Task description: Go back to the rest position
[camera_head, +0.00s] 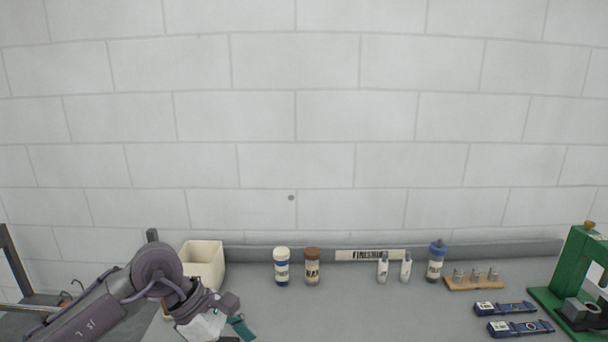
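My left arm comes in from the lower left, and its gripper (236,328) is low over the left part of the grey bench (330,308). A teal piece shows at the gripper's end; I cannot tell whether it is a finger or something held. The fingertips are partly cut off by the lower edge, so their opening is unclear. My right gripper is not in view.
A cream bin (204,262) stands behind my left arm. A blue-white bottle (281,267), a brown-capped bottle (312,267), two small white bottles, a blue-capped bottle (436,262) and a wooden rack (474,283) line the back. Two blue devices (519,328) and a green press (577,270) are right.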

